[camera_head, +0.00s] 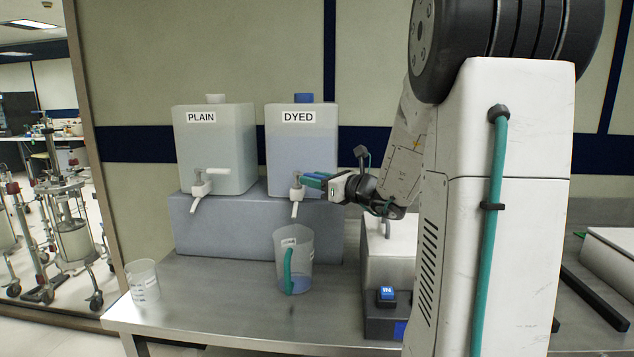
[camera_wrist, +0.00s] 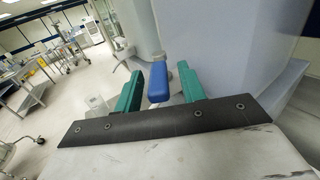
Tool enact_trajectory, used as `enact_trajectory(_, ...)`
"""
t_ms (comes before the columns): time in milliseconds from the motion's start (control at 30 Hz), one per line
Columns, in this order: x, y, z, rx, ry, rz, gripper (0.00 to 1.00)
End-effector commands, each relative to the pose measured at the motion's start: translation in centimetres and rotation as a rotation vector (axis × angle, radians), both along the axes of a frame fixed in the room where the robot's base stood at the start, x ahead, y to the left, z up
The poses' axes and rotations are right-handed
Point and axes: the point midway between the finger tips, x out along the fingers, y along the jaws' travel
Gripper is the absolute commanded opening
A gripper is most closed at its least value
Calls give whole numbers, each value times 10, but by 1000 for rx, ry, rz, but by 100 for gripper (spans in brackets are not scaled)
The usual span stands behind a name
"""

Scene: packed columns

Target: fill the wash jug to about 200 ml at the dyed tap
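The wash jug (camera_head: 305,262), clear with a green handle, stands upright on the bench below the dyed tap (camera_head: 296,195). Its bottom looks bluish; I cannot read a level. No stream shows clearly at the spout. The tap is on the tank labelled DYED (camera_head: 300,145). My gripper (camera_head: 318,181) is at this tap. In the wrist view the tap's blue lever (camera_wrist: 158,85) lies between the green fingers of my gripper (camera_wrist: 160,90). The fingers stand apart, with a gap visible beside the lever; contact is not clear.
The PLAIN tank (camera_head: 215,145) with its white tap (camera_head: 201,187) stands to the left on the same grey riser (camera_head: 235,233). A clear beaker (camera_head: 143,282) stands at the bench's left edge. A device with a blue display (camera_head: 387,294) is right of the jug. Bench between beaker and jug is clear.

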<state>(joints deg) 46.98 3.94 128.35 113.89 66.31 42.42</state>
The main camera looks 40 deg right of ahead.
Motion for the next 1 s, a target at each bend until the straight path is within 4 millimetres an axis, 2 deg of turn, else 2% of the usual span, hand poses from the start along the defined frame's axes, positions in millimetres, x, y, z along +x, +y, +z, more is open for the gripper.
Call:
enact_trajectory(333,-7,-3,-2,1,3,-3,40)
enact_trajectory(700,-64,-13,-2,0,3,-4,40)
enact_trajectory(833,-75,-14,-1,1,2,-2,40)
enact_trajectory(1000,-78,-14,-2,0,3,1,40)
